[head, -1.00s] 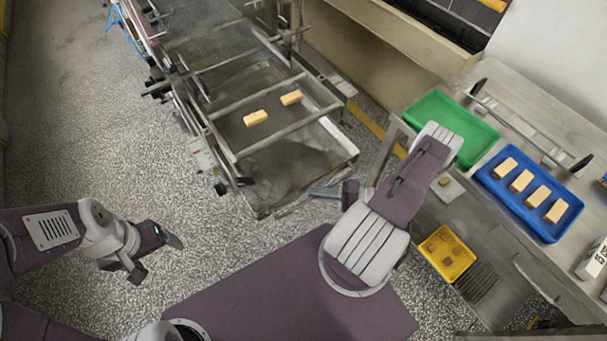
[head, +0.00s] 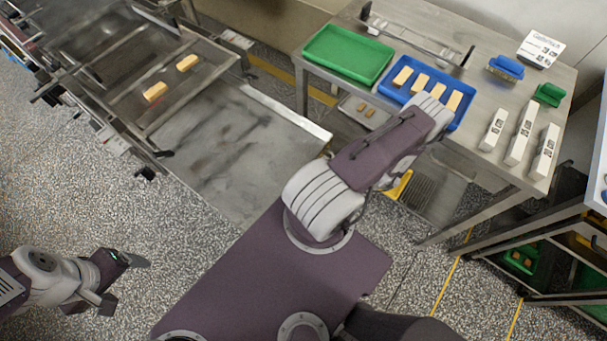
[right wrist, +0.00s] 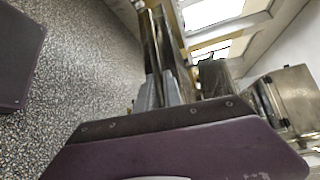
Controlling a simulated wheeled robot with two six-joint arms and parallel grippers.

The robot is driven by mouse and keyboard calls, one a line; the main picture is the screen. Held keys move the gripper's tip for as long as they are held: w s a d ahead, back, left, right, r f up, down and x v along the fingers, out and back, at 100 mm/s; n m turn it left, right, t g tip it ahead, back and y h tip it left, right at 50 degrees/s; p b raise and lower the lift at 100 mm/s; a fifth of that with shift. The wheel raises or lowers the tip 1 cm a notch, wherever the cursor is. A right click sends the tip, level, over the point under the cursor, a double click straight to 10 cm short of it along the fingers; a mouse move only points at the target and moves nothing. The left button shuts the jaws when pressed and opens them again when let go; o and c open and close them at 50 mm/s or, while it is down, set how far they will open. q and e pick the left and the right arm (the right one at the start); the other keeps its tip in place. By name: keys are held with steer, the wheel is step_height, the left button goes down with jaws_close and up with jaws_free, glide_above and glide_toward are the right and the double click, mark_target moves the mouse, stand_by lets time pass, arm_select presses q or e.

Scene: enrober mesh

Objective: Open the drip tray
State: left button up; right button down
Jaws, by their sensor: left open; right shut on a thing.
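The drip tray (head: 235,155) is a flat, stained metal pan that sticks well out from under the end of the mesh conveyor, toward my base. Its front edge reaches close to my right arm in the head view. My right gripper is hidden behind its own arm there. In the right wrist view my right gripper (right wrist: 160,92) is shut on a thin metal edge (right wrist: 154,42), which appears to be the tray's front. My left gripper (head: 124,283) is open and empty over the floor at lower left, far from the tray.
Two tan bars (head: 155,91) lie on the mesh conveyor (head: 135,118). At right, a steel table (head: 470,135) holds a green tray (head: 347,54), a blue tray (head: 462,122) with several bars and white boxes (head: 521,132). A rack (head: 545,225) stands at lower right. Speckled floor lies open at left.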

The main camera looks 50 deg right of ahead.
steer(key=shift+s, duration=0.15)
steer(key=c, duration=1.8)
jaws_free()
steer(key=shift+d, duration=0.1)
steer(key=shift+s+d, duration=0.15)
steer(key=shift+d, duration=0.1)
steer(key=b+v, duration=0.2)
steer(key=v, duration=0.6)
steer(key=shift+s+d, duration=0.1)
steer(key=shift+s, duration=0.05)
